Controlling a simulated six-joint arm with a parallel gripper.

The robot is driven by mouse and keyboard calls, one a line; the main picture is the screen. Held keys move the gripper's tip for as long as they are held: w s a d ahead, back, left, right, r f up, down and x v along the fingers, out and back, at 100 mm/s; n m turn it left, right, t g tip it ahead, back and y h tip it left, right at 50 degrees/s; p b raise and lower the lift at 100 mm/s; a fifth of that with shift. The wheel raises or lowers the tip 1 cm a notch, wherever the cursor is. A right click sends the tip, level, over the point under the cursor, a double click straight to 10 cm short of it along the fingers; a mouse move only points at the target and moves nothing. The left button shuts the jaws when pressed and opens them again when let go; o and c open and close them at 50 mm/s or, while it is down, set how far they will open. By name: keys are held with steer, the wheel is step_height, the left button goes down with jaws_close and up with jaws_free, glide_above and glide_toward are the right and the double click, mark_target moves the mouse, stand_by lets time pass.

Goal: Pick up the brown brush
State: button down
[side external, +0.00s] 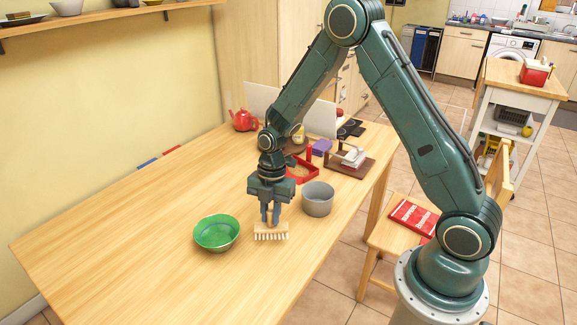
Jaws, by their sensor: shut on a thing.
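The brown brush (271,231) is a light brown wooden block with white bristles pointing down. It is at the middle of the wooden table (140,240), between a green bowl and a grey pot. My gripper (270,219) points straight down with its fingers shut on the top of the brush. I cannot tell whether the bristles touch the table or hang just above it.
The green bowl (217,233) is close on the left, and the grey pot (318,199) is close on the right. Behind are a red tray (303,172), a purple block (321,147), a brown tray (350,163) and a red teapot (244,120). The table's left and front are clear.

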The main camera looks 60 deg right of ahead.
mark_target(271, 225)
step_height(271, 225, up, 16)
stand_by(0.5)
steer(key=shift+f, duration=0.1)
stand_by(0.5)
steer(key=m+t, duration=0.1)
steer(key=m, duration=0.6)
steer(key=shift+r, duration=0.2)
steer(key=shift+f, duration=0.15)
step_height(271, 225, down, 16)
stand_by(0.6)
steer(key=shift+f, duration=1.9)
steer(key=shift+f, duration=0.15)
